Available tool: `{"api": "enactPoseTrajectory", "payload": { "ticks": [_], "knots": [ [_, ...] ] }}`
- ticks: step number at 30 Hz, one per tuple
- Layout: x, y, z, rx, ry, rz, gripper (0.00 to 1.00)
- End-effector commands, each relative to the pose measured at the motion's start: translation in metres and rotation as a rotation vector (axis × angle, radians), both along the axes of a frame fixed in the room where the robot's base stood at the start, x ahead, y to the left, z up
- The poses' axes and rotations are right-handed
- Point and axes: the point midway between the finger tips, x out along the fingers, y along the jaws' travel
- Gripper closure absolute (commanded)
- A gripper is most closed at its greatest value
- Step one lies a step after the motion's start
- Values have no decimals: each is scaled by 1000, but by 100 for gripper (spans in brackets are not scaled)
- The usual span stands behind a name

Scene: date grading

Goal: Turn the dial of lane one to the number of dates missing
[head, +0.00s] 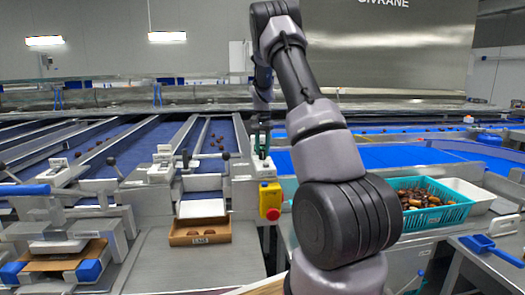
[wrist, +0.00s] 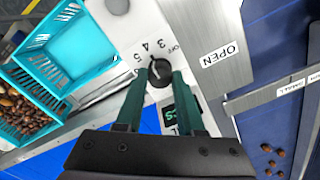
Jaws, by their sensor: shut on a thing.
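In the wrist view, a round black dial (wrist: 160,73) with a pale pointer sits on a light panel marked 3, 4, 5 and OFF. The pointer leans up and left, roughly towards the 4; its exact setting is hard to tell. My gripper (wrist: 159,76) has its two green fingers closed on the dial's sides. In the head view my gripper (head: 262,143) is small, at the lane's front panel, and the dial is hidden. A brown box (head: 203,238) below the lane holds a few dates, partly covered by a white piece.
A green-lit display (wrist: 170,117) is partly hidden beside my fingers. A yellow box with a red button (head: 270,201) hangs below the panel. A turquoise crate of dates (head: 445,215) stands right. Several levers line the blue lanes at left.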

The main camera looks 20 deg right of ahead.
Motion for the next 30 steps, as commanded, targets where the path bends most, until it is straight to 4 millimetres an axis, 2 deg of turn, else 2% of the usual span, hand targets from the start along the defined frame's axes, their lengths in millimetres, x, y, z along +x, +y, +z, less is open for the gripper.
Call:
{"api": "enactPoseTrajectory", "payload": {
  "ticks": [8, 9, 11, 12, 23, 26, 30],
  "knots": [
    [1, 0, 1, -1, -3, 1, 100],
    [1, 0, 1, -1, -3, 1, 59],
    [1, 0, 1, -1, -3, 0, 36],
    [1, 0, 1, 0, -3, 0, 32],
    [1, 0, 5, 0, -3, -1, 32],
    [1, 0, 18, 0, -4, -1, 32],
    [1, 0, 46, -1, -6, 0, 32]
  ]
}}
